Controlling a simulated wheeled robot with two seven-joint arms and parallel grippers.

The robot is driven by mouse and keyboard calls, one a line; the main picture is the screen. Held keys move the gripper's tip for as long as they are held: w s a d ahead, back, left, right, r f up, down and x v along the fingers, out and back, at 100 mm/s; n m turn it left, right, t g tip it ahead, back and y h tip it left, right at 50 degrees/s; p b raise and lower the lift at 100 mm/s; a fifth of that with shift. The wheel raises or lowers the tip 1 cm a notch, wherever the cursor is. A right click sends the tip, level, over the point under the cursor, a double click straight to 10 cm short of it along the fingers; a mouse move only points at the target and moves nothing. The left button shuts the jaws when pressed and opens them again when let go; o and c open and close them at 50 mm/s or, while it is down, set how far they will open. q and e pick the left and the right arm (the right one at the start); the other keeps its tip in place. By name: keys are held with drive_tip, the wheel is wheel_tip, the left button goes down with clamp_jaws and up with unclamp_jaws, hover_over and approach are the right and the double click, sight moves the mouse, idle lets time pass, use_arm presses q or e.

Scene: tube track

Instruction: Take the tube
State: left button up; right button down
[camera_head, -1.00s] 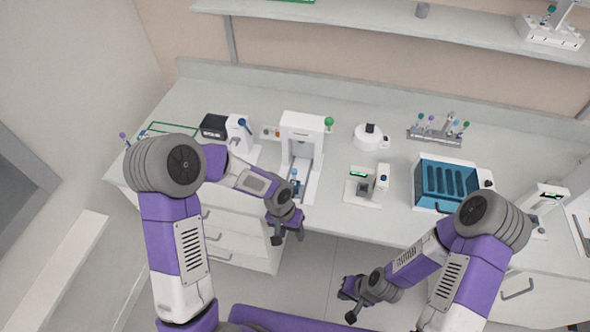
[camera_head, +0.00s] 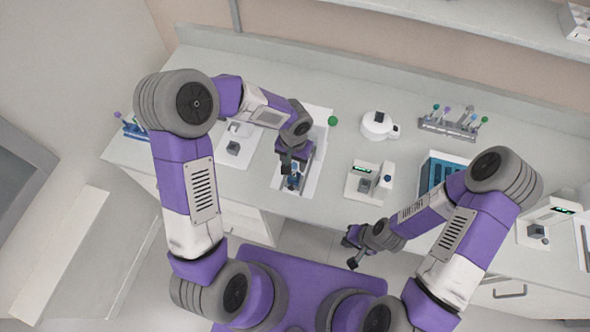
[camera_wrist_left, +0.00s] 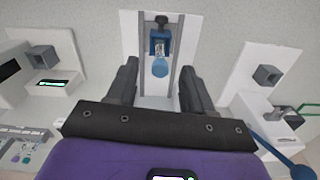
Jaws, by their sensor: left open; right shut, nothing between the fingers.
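The tube (camera_wrist_left: 160,66) has a round blue cap and clear body. It sits in a blue carrier (camera_wrist_left: 155,36) on the white track unit (camera_wrist_left: 131,38), between two grey rails. In the head view the tube's blue carrier (camera_head: 293,182) shows at the near end of the track, partly hidden by my gripper. My left gripper (camera_head: 289,167) is open just above it. In the left wrist view its two dark fingers (camera_wrist_left: 158,72) stand apart on either side of the tube, not visibly touching it. My right gripper (camera_head: 351,250) is shut and empty in front of the bench.
A white device with a green display (camera_head: 369,181) stands right of the track. Beyond are a white round device (camera_head: 378,126), a rack of coloured-cap tubes (camera_head: 447,124) and a blue-windowed box (camera_head: 436,172). Another white device (camera_head: 233,149) stands left. A shelf (camera_head: 440,14) runs above.

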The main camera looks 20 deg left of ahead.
sight(294, 165)
use_arm(q)
drive_tip(key=shift+w+f, duration=0.1)
drive_tip(key=shift+f, duration=2.3)
drive_tip(key=c, duration=0.9)
